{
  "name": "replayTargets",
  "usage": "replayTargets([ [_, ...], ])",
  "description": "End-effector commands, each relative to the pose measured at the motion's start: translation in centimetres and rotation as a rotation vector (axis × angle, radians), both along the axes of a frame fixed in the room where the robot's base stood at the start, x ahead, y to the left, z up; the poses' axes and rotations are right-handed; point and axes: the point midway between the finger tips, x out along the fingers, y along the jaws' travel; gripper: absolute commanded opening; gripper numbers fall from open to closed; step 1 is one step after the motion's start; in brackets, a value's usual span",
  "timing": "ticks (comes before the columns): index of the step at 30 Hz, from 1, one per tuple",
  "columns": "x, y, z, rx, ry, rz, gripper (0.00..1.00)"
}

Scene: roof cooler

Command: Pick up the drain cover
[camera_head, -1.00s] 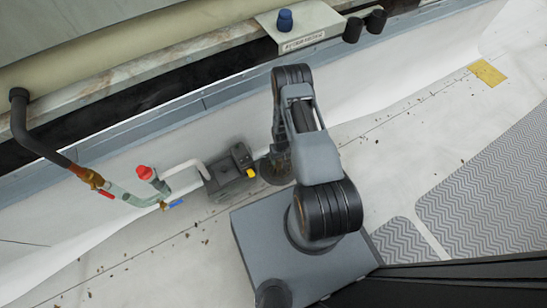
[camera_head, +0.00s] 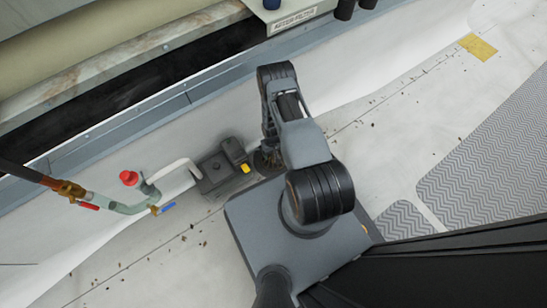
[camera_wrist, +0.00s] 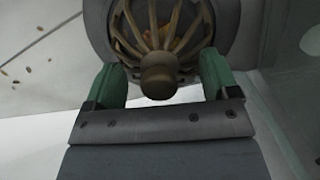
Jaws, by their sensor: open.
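The drain cover (camera_wrist: 184,42) is a tan, ribbed, domed cage with a round knob at its near end. It sits in a grey round drain ring in the wrist view. My gripper (camera_wrist: 164,78) is open, with its two green fingers apart on either side of the knob. The knob is between the fingers, with a gap visible on each side. In the head view, my arm hides most of the drain and the gripper; only a dark rim of the drain shows left of the arm.
A dark grey pump box (camera_head: 222,172) with a yellow part stands just left of the drain. Pipework with a red cap (camera_head: 128,178) and a blue lever runs further left. The grey curb wall (camera_head: 190,96) rises behind. The pale roof to the right is mostly clear, with scattered debris.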

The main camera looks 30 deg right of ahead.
Motion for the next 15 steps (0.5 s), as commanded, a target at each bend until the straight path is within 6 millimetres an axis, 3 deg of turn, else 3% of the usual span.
replayTargets([
  [6, 0.00, -0.03, 0.00, 0.000, -0.001, -0.002, 0.80],
  [15, 0.01, -0.02, 0.02, 0.000, -0.001, -0.002, 0.51],
])
